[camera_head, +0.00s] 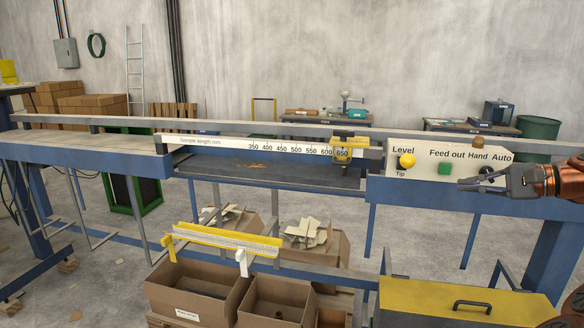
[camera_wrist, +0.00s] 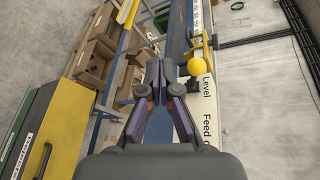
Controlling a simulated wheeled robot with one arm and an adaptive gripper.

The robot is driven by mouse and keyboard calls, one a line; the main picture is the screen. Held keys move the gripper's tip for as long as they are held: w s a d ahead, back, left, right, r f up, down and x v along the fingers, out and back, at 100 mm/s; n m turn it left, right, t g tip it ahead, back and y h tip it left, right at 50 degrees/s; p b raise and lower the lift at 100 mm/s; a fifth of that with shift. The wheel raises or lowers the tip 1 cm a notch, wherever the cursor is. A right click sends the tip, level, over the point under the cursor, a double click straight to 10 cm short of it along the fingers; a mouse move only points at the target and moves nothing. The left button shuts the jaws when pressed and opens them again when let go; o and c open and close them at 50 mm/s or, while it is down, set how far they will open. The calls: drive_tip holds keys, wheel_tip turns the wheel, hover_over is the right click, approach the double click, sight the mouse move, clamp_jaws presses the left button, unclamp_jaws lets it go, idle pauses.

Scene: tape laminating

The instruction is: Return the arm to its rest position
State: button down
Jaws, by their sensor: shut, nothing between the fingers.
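My gripper (camera_head: 468,184) is at the right in the head view, in front of the white control panel (camera_head: 430,181). Its fingers point left and are shut with nothing between them. The wrist view shows the gripper (camera_wrist: 160,65) from behind, its fingertips close together. The panel carries a yellow knob (camera_head: 407,161), a green button (camera_head: 444,168) and the labels Level, Feed out, Hand and Auto. The gripper covers part of the panel's right side and the dark switch (camera_head: 488,174). In the wrist view the yellow knob (camera_wrist: 197,67) lies right of the fingertips.
A blue bench frame (camera_head: 100,157) runs across the view with a length scale (camera_head: 260,145) and a yellow slider (camera_head: 343,153). Cardboard boxes (camera_head: 196,293) stand below it. A yellow cabinet (camera_head: 455,303) with a handle stands low at the right. The space left of the gripper looks open.

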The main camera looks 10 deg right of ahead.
drive_tip(key=s+a+f+n+g, duration=0.1)
drive_tip(key=a+f+n+g, duration=0.1)
drive_tip(key=a, duration=0.7)
drive_tip(key=s+a+f+n+g+h, duration=0.1)
drive_tip(key=s+a+f+n+g, duration=0.15)
drive_tip(key=a, duration=0.55)
drive_tip(key=a+f+n+g, duration=0.1)
drive_tip(key=a+g, duration=0.2)
drive_tip(key=a, duration=0.6)
drive_tip(key=s+a+f+n+g+h, duration=0.2)
drive_tip(key=s+a+f+n+h, duration=0.1)
drive_tip(key=s+a+f, duration=0.6)
drive_tip(key=s+d+f+n+h, duration=0.1)
drive_tip(key=s+d+f+h, duration=0.1)
drive_tip(key=s, duration=0.4)
drive_tip(key=s+d+f+n+g+h, duration=0.1)
drive_tip(key=s+d+f+n+h, duration=0.1)
drive_tip(key=s+f, duration=0.3)
drive_tip(key=s+d+f+n+g+h, duration=0.1)
drive_tip(key=s+f+h, duration=0.2)
drive_tip(key=s, duration=0.6)
drive_tip(key=shift+d+f, duration=0.4)
drive_tip(key=shift+f, duration=0.05)
drive_tip(key=shift+s, duration=0.1)
